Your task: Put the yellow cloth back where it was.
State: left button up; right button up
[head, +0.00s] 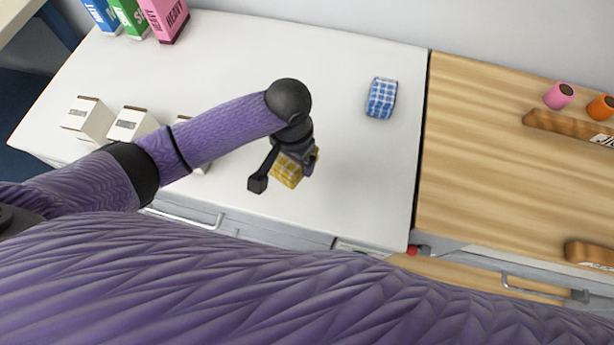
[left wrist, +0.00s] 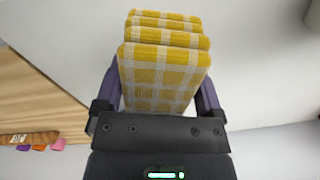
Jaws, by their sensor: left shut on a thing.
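The yellow cloth (head: 286,171) is a folded, yellow-and-white checked bundle. My left gripper (head: 296,160) is shut on it over the white worktop, left of the blue checked cloth. In the left wrist view the yellow cloth (left wrist: 160,70) sits between the two fingers of my left gripper (left wrist: 160,95). I cannot tell whether the cloth touches the worktop. A blue checked cloth (head: 381,98) stands on the white worktop (head: 340,190) to the right. My right gripper is not in view.
White boxes (head: 88,118) stand on the left of the worktop, one partly behind my left arm. Blue, green and pink cartons (head: 164,17) stand at the back left. A wooden worktop (head: 480,160) adjoins on the right, with pink (head: 560,95) and orange rolls and wooden holders (head: 570,127).

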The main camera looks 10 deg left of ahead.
pick_arm(q)
notch_tip(320, 180, down, 7)
jog(key=b, duration=0.2)
jog(key=shift+f+b, duration=0.15)
jog(key=shift+b, duration=0.15)
jog(key=shift+r, duration=0.2)
jog(key=shift+f, duration=0.1)
jog(key=o, duration=0.8)
notch_tip(320, 180, up, 12)
jog(key=p, duration=0.5)
